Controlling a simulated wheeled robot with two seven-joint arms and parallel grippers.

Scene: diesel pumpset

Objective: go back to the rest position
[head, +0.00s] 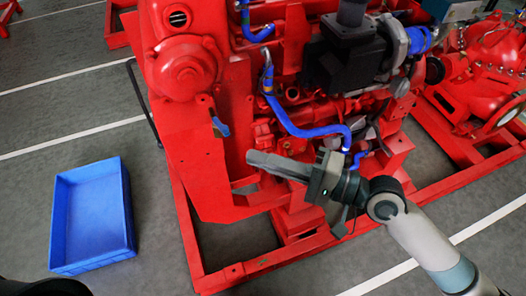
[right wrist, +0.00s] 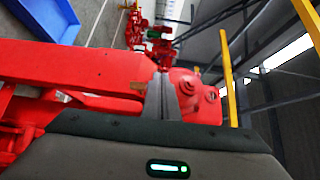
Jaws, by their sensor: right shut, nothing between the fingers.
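My right gripper (head: 254,160) reaches in from the lower right of the head view. Its fingers are together, with nothing between them, and point left in front of the red diesel pumpset (head: 215,140). The closed fingers also show in the right wrist view (right wrist: 163,98), with red metal behind them. I cannot tell whether they touch the pumpset. My left gripper is not in view.
A blue bin (head: 92,215) stands on the grey floor at the left and looks empty. Blue hoses (head: 305,128) and a red base rail (head: 240,272) are close to my right arm. A second red unit (head: 490,80) stands at the right. Floor around the bin is clear.

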